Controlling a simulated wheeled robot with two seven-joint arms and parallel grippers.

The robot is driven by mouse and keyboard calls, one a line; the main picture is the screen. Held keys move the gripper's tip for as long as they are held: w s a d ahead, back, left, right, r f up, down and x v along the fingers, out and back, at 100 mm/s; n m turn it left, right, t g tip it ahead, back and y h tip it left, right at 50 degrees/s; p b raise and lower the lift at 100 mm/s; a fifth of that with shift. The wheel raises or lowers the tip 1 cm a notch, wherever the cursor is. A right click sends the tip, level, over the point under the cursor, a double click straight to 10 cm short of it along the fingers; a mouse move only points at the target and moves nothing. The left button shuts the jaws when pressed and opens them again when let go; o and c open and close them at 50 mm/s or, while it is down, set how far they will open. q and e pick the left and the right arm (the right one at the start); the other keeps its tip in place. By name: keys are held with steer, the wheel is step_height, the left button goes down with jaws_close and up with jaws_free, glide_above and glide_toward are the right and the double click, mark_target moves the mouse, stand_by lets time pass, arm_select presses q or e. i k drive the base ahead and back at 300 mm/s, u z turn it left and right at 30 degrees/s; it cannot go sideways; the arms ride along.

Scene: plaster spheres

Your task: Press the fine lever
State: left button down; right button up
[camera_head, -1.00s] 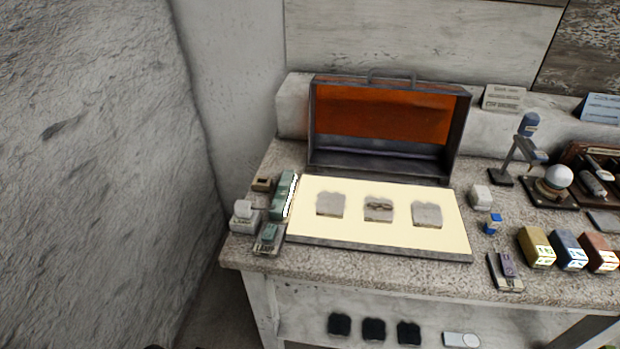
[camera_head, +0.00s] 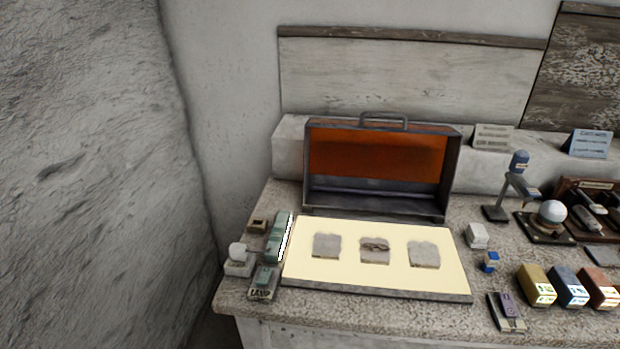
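No part is clearly readable as the fine lever. A white plaster sphere (camera_head: 551,212) rests on a dark stand at the right, beside an upright stand with a blue head (camera_head: 519,162). Neither of my grippers is in view.
An open case with an orange lining (camera_head: 375,155) stands behind a pale lit panel (camera_head: 340,279) bearing three grey pieces. Yellow, blue and red boxes (camera_head: 570,287) sit at the right. A rough grey wall (camera_head: 90,180) rises at the left.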

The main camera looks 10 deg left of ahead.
mark_target(598, 208)
steer(key=z, duration=1.35)
